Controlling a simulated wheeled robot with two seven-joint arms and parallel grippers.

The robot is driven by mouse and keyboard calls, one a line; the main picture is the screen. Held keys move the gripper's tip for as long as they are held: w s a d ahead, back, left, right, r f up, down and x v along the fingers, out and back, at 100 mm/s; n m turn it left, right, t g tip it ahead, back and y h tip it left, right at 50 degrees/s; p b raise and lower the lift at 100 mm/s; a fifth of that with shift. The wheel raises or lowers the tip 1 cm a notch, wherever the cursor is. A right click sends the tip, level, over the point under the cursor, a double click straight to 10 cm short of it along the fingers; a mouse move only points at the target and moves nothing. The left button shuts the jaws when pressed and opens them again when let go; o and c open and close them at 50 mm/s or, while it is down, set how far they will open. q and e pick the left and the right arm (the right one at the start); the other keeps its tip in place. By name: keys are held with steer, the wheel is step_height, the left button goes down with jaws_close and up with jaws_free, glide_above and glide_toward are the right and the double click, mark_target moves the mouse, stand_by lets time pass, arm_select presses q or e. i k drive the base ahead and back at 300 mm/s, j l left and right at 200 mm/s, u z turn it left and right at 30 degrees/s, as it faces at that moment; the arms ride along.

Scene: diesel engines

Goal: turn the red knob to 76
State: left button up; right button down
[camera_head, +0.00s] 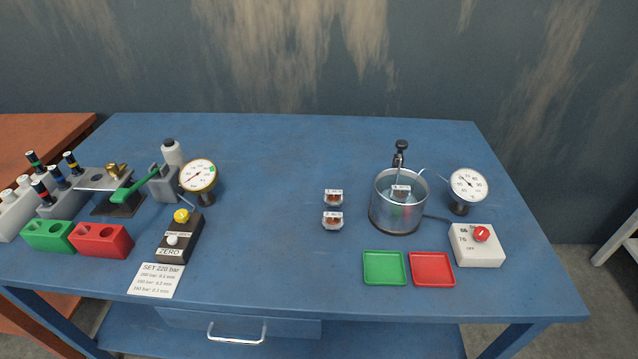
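The red knob (481,234) sits on a white control box (477,252) at the right front of the blue table. Dark marks on the box beside the knob seem to read 88, 76 and OFF. I cannot tell for certain which mark the knob points to. A metal pot (398,205) with liquid stands behind and left of the box. A round dial gauge (468,186) stands behind the box. Neither of my grippers shows in the head view.
A green tray (384,268) and a red tray (432,269) lie left of the box. Two small labelled parts (333,209) stand mid-table. A second gauge (198,176), a black box with a yellow knob (181,216) and a hand pump (133,188) occupy the left side.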

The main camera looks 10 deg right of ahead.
mark_target(480, 233)
steer(key=l+z, duration=0.1)
steer(key=z, duration=1.35)
